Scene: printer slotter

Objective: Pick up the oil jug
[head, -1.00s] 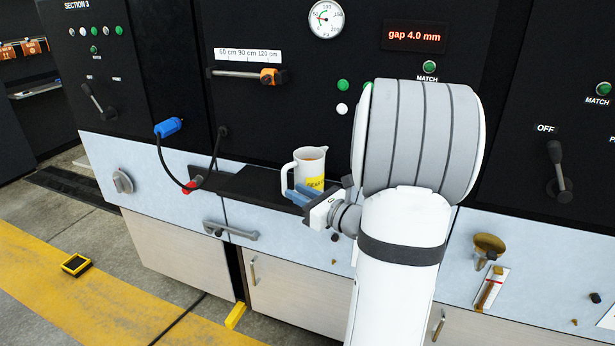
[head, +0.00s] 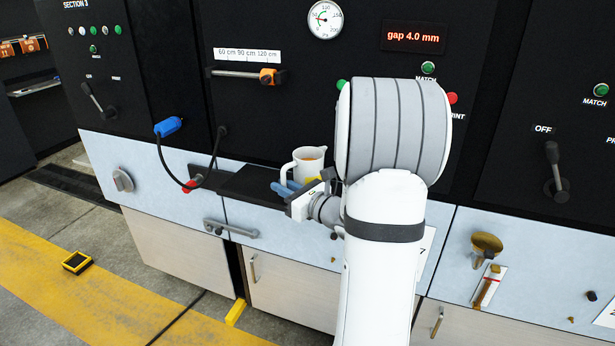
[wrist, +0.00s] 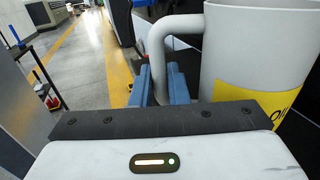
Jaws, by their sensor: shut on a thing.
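The oil jug (head: 308,162) is a white jug with a handle and a yellow label, upright at the dark shelf on the machine front. My gripper (head: 285,188) is at the jug's handle side in the head view and partly covers its lower part. In the wrist view the jug (wrist: 255,60) fills the right side. The blue fingers of my gripper (wrist: 158,85) are shut on the jug's handle (wrist: 158,45). The fingertips are partly hidden behind the handle. Whether the jug's base touches the shelf is hidden.
The dark shelf (head: 245,183) runs along the machine front. A blue plug (head: 168,126) on a black cable hangs to the left. A grey handle bar (head: 231,229) sticks out below the shelf.

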